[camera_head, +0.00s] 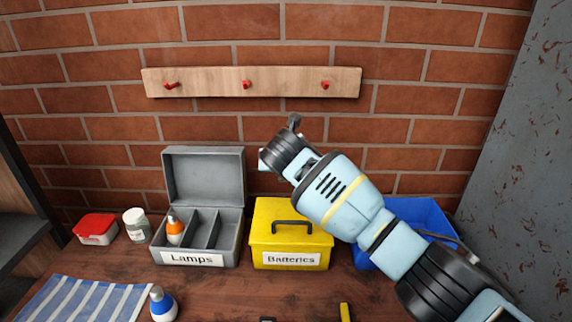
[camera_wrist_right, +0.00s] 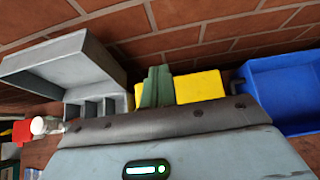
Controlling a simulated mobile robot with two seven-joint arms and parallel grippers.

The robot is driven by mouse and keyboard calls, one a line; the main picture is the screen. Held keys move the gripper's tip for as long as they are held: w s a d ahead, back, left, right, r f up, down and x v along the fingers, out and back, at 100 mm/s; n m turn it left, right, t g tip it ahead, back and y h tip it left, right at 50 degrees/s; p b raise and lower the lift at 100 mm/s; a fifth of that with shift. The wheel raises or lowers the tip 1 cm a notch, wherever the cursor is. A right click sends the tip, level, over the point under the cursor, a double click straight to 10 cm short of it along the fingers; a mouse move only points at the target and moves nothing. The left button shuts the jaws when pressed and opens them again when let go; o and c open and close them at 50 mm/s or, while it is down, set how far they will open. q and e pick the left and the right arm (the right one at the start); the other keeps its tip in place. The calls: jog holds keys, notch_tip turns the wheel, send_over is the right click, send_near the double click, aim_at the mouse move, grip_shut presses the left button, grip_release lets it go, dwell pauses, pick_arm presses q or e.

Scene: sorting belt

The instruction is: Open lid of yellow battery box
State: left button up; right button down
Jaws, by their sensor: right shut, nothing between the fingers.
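The yellow battery box (camera_head: 265,232) stands on the wooden table against the brick wall, with a "Batteries" label on its front and a black handle (camera_head: 291,224). Its lid is closed. Part of the yellow box (camera_wrist_right: 203,86) also shows in the right wrist view, behind my fingers. My right arm comes in from the right in the head view, above and partly in front of the box. My right gripper (camera_wrist_right: 156,86) shows its green fingers together and empty; they overlap the box in that view, but contact is not clear. My left gripper is not in view.
A grey lamps box (camera_head: 205,170) with its lid up stands just left, holding an orange-white bulb (camera_head: 175,230). A blue bin (camera_head: 420,212) is right.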

dwell(0.4)
